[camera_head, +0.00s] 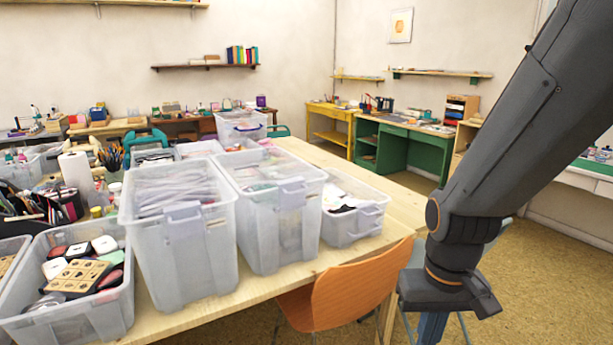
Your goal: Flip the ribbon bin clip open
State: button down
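Two tall clear plastic bins with lids stand side by side on the wooden table. The left one (180,262) holds long pale strips that look like ribbons, blurred through the plastic. A pale clip (183,218) sits at its front rim; I cannot clearly tell whether it is closed. The right tall bin (270,232) has a similar clip (292,192) at its front rim. My gripper (448,294) is at the end of my dark arm, right of the bins and apart from them, beyond the table's right edge.
A low open bin of stamps and inkpads (75,310) stands at the left. A low clear bin (352,222) stands right of the tall ones. An orange chair (350,292) is at the table's front. The table's far right (400,205) is bare.

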aim_at(294, 197)
jog(key=i, duration=1)
